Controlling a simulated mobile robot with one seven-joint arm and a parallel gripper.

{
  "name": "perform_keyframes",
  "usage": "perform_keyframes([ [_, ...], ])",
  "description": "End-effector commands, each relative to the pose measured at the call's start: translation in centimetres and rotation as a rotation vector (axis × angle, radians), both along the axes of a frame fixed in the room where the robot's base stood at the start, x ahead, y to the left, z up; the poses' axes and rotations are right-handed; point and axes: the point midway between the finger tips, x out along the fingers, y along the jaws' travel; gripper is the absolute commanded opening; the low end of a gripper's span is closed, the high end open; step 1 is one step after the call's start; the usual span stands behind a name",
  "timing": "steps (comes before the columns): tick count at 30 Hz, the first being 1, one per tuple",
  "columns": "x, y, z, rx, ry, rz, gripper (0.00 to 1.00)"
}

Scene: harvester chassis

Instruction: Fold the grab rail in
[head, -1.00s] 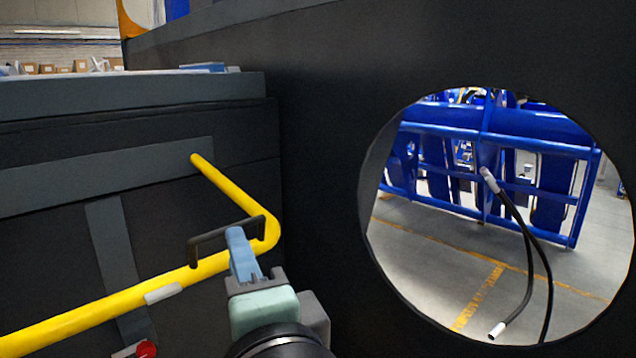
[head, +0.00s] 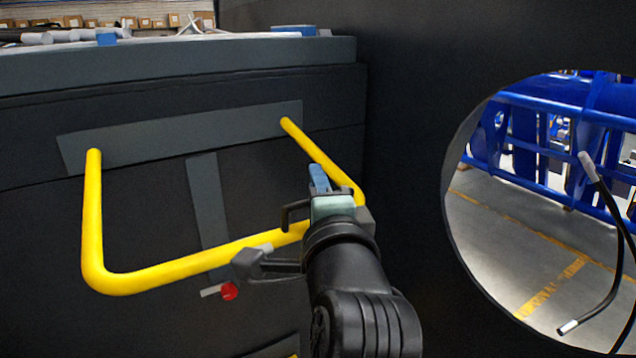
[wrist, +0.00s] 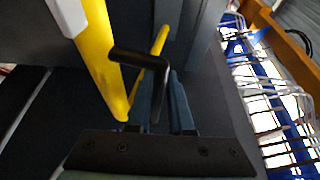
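The grab rail (head: 180,268) is a yellow U-shaped tube. Its two ends meet a dark grey strip on the chassis panel, and its long bar stands out from the panel. A black bracket-shaped handle (head: 287,214) sits near the rail's right corner. My gripper (head: 319,178) is at that corner, its blue fingers beside the handle. In the wrist view the handle (wrist: 140,58) crosses close in front of the fingers (wrist: 168,100), which have a narrow gap. Whether they hold the handle is unclear. The rail (wrist: 97,60) passes left of them.
A red knob (head: 229,292) is on the panel under the rail. A dark wall (head: 410,110) stands close on the right, with a round opening showing blue frames (head: 545,125) and a black hose (head: 615,230). Tools lie on the ledge (head: 180,65) above.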

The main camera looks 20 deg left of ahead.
Motion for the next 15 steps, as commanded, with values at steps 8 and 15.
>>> perform_keyframes([
  [8, -0.04, -0.05, 0.26, 0.003, -0.006, -0.001, 0.00],
  [15, -0.06, -0.08, 0.42, 0.005, -0.009, -0.001, 0.00],
])
